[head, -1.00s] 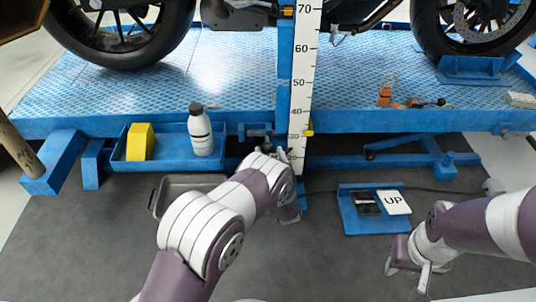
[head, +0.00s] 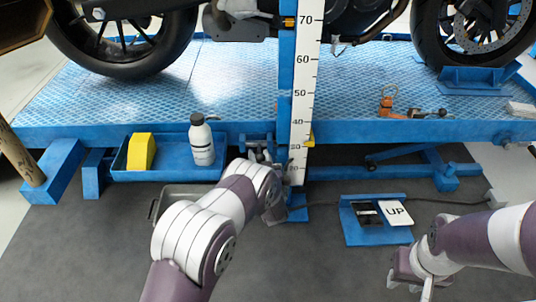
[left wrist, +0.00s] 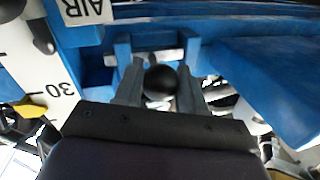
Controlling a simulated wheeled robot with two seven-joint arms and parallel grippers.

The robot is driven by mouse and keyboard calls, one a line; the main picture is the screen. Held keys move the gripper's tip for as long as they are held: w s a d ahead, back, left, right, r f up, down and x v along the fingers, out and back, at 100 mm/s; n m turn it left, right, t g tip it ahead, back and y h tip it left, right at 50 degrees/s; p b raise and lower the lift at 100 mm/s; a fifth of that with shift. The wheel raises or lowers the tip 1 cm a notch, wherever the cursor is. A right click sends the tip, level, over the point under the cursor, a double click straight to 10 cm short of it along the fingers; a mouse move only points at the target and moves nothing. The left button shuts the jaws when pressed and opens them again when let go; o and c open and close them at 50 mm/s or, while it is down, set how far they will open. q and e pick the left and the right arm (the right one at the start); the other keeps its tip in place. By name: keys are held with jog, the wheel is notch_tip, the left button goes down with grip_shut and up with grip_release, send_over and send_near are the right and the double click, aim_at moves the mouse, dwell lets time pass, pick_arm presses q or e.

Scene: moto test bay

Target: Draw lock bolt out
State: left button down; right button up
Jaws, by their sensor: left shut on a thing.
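The lock bolt shows in the left wrist view as a round black knob (left wrist: 160,82) in front of a pale metal pin (left wrist: 158,57) at a blue bracket (left wrist: 122,48). My left gripper (left wrist: 159,88) has its two dark fingers on either side of the knob, shut on it. In the head view my left gripper (head: 262,155) is at the lift's front edge beside the height scale, largely hidden by my own wrist. How far the pin sits in the bracket is unclear. My right gripper (head: 410,285) hangs at the lower right, its fingers apart and empty.
The white height scale (head: 303,95) stands right beside my left gripper. A blue tray (head: 175,172) with a yellow block (head: 141,152) and a bottle (head: 201,140) is to the left. A blue pedal unit (head: 375,235) with an UP plate (head: 397,212) lies on the floor.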

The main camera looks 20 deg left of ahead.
pick_arm(q)
jog(key=shift+s+a, duration=0.2)
jog(key=shift+a, duration=0.4)
jog(key=shift+s+a, duration=0.15)
jog(key=shift+a, duration=0.4)
pick_arm(e)
jog(key=shift+r, duration=0.6)
pick_arm(q)
jog(key=c, duration=0.7)
grip_release()
jog(key=shift+a, duration=0.15)
jog(key=p+v, duration=0.7)
jog(key=v, duration=0.5)
jog(key=shift+s+d, duration=0.2)
jog(key=shift+s, duration=0.15)
pick_arm(e)
notch_tip(320, 180, up, 7)
jog(key=shift+f, duration=0.1)
